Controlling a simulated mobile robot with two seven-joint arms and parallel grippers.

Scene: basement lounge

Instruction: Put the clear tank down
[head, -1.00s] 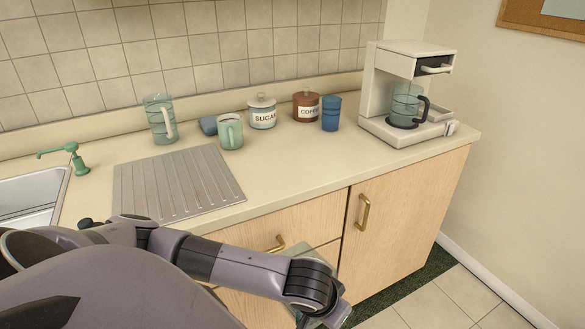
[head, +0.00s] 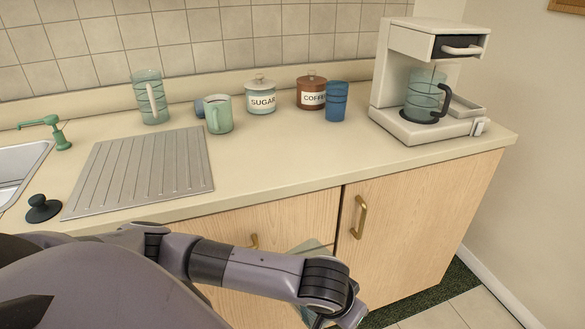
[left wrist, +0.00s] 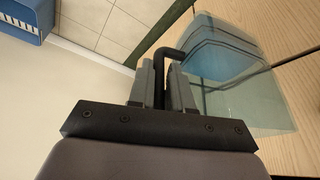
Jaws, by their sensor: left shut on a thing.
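The clear tank (left wrist: 228,80) is a see-through box with a bluish part inside and a dark handle. In the left wrist view, my left gripper (left wrist: 166,75) is shut on that handle. In the head view, a pale edge of the tank (head: 308,247) shows behind my left arm, below the counter's front edge, before the cabinet doors. My left fingers are hidden there. My right gripper is in neither view.
The counter (head: 285,168) has clear room at its front middle. A ribbed drainboard (head: 145,172), green mug (head: 219,115), clear pitcher (head: 150,98), sugar jar (head: 261,97), coffee jar (head: 311,94), blue cup (head: 337,102) and coffee maker (head: 410,130) stand on it.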

